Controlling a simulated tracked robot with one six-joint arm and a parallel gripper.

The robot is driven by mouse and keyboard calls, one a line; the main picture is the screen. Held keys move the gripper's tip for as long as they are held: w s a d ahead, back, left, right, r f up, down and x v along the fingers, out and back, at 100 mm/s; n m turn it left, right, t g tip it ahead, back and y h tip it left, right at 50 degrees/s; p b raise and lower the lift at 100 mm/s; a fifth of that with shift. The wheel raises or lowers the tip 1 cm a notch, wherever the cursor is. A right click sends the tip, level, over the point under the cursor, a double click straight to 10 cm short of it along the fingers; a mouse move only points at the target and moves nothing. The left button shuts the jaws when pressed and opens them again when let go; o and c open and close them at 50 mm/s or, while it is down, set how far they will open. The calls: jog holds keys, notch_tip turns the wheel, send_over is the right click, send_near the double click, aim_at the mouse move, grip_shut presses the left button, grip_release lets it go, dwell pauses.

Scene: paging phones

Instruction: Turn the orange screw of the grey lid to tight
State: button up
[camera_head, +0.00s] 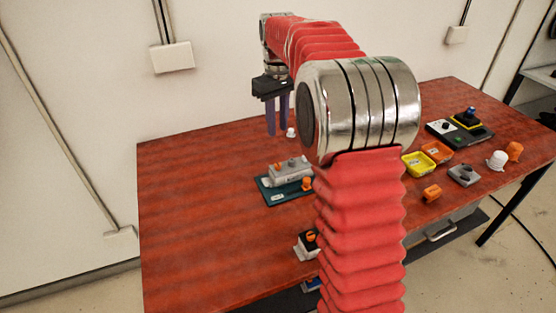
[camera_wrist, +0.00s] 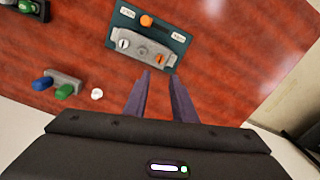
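The grey lid (camera_wrist: 140,43) lies on a teal plate (camera_wrist: 172,31) in the wrist view; in the head view the lid (camera_head: 288,172) is left of my arm. A large orange knob (camera_wrist: 146,21) stands beside the lid, between two white labels too small to read. On the lid are a small orange screw head (camera_wrist: 161,59) at one end, a pale one (camera_wrist: 124,43) at the other and a dark grey part between. How far the orange screw is turned cannot be told. My gripper (camera_wrist: 160,76) is open and empty, its fingers (camera_head: 277,134) pointing down above the table, behind the lid.
A grey block with blue and green knobs (camera_wrist: 58,85) and a white knob (camera_wrist: 97,94) are nearby. Yellow (camera_head: 418,164) and orange trays (camera_head: 437,151), a black panel (camera_head: 465,130) and loose caps fill the right. The table's left (camera_head: 190,190) is clear; a wall stands behind.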

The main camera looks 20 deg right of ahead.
aim_at(278, 164)
jog(key=shift+f, duration=0.2)
notch_tip(278, 164, down, 14)
jog(key=shift+r, duration=0.25)
dwell(0.6)
jog(key=shift+c, duration=0.3)
grip_shut()
jog(key=shift+d, duration=0.25)
jog(key=shift+a, duration=0.25)
